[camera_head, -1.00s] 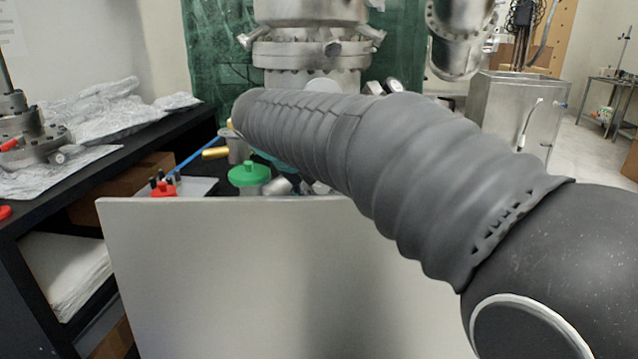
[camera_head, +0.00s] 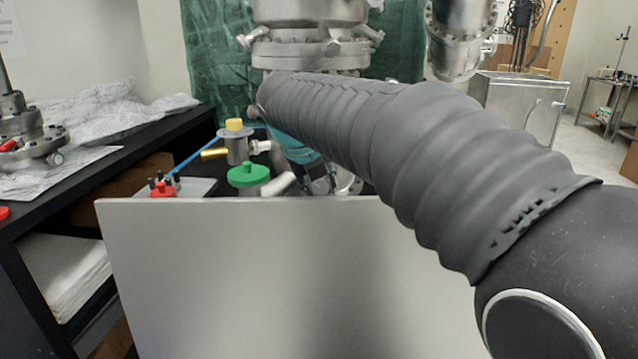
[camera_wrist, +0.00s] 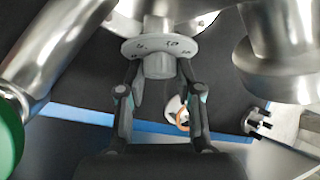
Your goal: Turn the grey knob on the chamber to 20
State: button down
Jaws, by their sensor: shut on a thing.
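The grey knob (camera_wrist: 159,66) shows at the top middle of the wrist view, with a pale round dial (camera_wrist: 132,46) carrying dark numbers behind it. The numbers are too small and tilted to read surely. My gripper (camera_wrist: 159,75) has one finger on each side of the knob's round stem and is shut on it. In the head view my arm and the front panel hide the knob and most of my gripper. The steel chamber (camera_head: 310,52) stands behind my arm there.
A valve with a green knob (camera_head: 248,174) and one with a yellow knob (camera_head: 235,126) stand left of my arm. A pale panel (camera_head: 250,270) stands in front. Steel pipes (camera_wrist: 62,45) flank the knob. A black shelf (camera_head: 90,178) is at left.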

jog(key=c, duration=0.8)
grip_release()
jog(key=shift+o, duration=0.2)
jog(key=v, duration=1.2)
